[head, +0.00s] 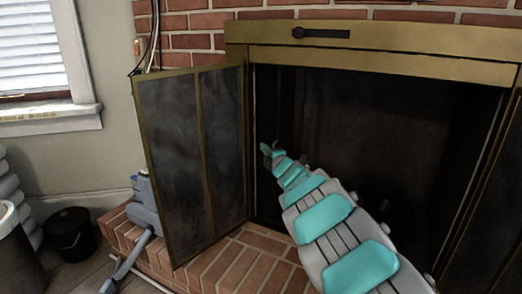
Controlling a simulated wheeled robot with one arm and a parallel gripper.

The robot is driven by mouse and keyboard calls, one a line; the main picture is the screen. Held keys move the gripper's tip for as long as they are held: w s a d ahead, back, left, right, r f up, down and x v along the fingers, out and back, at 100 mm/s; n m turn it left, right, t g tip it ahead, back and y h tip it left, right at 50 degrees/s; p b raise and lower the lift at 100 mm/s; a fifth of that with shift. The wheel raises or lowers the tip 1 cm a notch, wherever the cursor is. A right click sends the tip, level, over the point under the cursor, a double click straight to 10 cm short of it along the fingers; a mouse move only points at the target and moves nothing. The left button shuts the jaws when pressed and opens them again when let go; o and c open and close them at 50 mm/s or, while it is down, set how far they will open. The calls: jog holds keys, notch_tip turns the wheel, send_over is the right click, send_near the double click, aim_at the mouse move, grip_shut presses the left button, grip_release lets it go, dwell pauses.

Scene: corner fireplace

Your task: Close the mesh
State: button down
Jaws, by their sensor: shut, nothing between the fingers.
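The fireplace has a brass frame (390,62) around a dark opening. Dark vertical folds that look like the mesh (288,105) hang inside the opening at its left side. Their lower part is partly hidden, and the dark interior makes their full extent hard to tell. My gripper (270,153) is at the left part of the opening, just right of the left door's inner edge. It is small in view, shut and empty. I cannot tell whether it touches the mesh. My arm reaches in from the lower right and covers part of the opening.
The left panelled door (197,155) stands swung outward to the left. The right door (494,190) shows at a steep angle at the right edge. The brick hearth (235,268) lies below. A grey appliance (146,205) and a black bucket (71,232) stand left.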

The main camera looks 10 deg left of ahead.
jog(key=shift+s+d, duration=0.2)
jog(key=shift+d, duration=0.8)
